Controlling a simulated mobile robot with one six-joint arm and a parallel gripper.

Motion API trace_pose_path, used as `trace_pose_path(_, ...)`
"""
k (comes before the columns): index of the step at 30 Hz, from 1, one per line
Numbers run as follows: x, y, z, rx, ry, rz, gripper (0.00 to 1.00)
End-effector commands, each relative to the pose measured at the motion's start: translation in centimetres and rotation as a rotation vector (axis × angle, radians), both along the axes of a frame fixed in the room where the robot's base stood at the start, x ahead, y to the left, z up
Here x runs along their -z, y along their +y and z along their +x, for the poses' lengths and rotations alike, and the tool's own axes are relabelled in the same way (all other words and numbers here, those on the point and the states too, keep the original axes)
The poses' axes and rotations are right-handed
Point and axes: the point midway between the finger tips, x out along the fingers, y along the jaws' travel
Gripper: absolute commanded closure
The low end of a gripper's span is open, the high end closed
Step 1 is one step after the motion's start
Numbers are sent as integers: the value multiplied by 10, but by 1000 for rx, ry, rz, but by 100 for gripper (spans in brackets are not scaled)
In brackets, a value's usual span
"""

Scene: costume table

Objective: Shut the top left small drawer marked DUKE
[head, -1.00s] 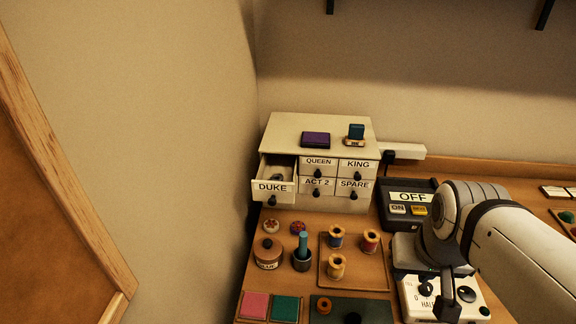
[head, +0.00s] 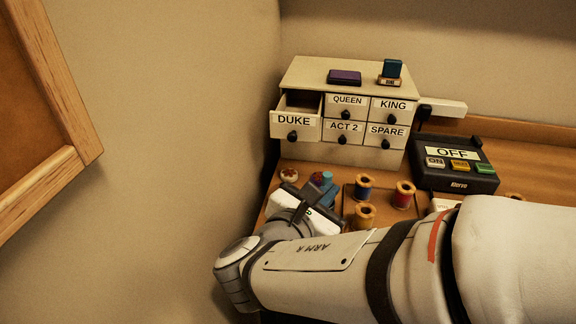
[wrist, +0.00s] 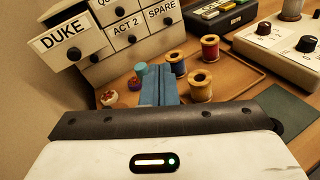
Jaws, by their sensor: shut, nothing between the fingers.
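The small drawer marked DUKE (head: 294,125) is at the top left of a cream drawer cabinet (head: 341,71) and stands pulled out, open at the top. Its front and dark knob also show at the upper left of the wrist view (wrist: 64,42). My gripper (head: 327,190) is in front of and below the drawer, apart from it, over the table. Its blue fingers are shut together with nothing between them, as the wrist view (wrist: 157,84) shows. My wrist hides part of the table.
The drawers QUEEN, KING, ACT 2 and SPARE are shut. Thread spools (head: 363,187) stand on a wooden tray right of my gripper. A dark switch box marked OFF (head: 455,163) is right of the cabinet. A purple pad (head: 344,77) and a stamp (head: 390,72) lie on top. A wall is close on the left.

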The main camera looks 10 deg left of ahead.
Motion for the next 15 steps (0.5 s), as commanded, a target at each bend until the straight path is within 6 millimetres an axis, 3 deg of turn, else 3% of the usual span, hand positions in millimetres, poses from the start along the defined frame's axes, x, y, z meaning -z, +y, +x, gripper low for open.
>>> trace_pose_path(1, 9, 26, -8, -92, -39, -62, 100)
trace_pose_path(3, 6, 53, -17, -191, -96, -133, 100)
trace_pose_path(6, 3, 80, -30, -288, -159, -200, 100)
trace_pose_path(11, -1, 96, -37, -343, -201, -237, 100)
trace_pose_path(15, -3, 96, -25, -341, -201, -238, 100)
